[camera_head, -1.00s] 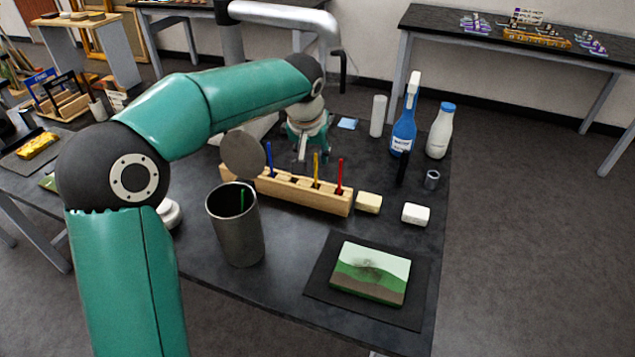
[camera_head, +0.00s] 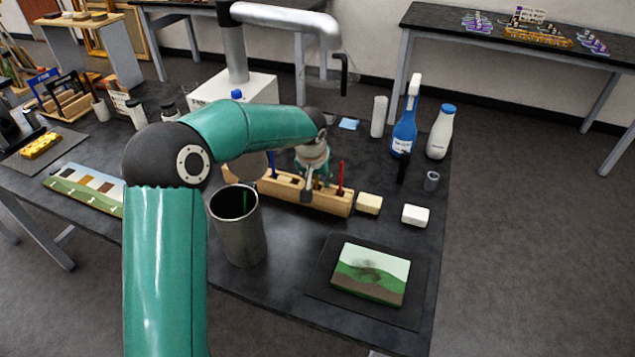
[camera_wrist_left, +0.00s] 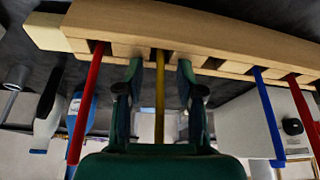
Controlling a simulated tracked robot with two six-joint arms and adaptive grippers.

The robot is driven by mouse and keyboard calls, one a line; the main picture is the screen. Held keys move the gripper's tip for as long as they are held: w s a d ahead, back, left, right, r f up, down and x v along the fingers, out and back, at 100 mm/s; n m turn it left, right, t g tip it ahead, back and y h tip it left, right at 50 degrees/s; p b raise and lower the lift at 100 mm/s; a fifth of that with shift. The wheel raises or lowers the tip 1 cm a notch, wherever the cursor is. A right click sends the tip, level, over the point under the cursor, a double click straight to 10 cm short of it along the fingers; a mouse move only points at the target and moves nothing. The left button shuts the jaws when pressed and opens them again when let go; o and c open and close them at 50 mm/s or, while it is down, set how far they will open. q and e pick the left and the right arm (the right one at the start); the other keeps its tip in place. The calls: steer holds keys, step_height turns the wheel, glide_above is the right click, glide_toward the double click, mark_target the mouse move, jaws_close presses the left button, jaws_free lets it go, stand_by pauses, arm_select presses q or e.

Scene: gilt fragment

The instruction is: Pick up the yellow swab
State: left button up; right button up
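The yellow swab (camera_wrist_left: 160,88) stands in a slot of the wooden rack (camera_head: 333,203). In the head view my left gripper (camera_head: 310,188) is at the rack and mostly hides this swab. In the left wrist view the two fingers of my left gripper (camera_wrist_left: 159,92) are apart, one on each side of the yellow swab, with gaps between them and it. A red swab (camera_head: 340,178) stands right of the gripper and a blue swab (camera_head: 273,165) left of it. My right gripper is not in view.
A metal can (camera_head: 240,240) with a green stick stands in front of the rack. Two pale blocks, one cream (camera_head: 368,203) and one white (camera_head: 415,215), lie to the right. A small painted panel (camera_head: 370,272) lies on a dark mat. Bottles (camera_head: 405,130) stand behind.

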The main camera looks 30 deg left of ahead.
arm_select(q)
steer(key=c, duration=0.7)
jaws_close()
steer(key=shift+r, duration=0.2)
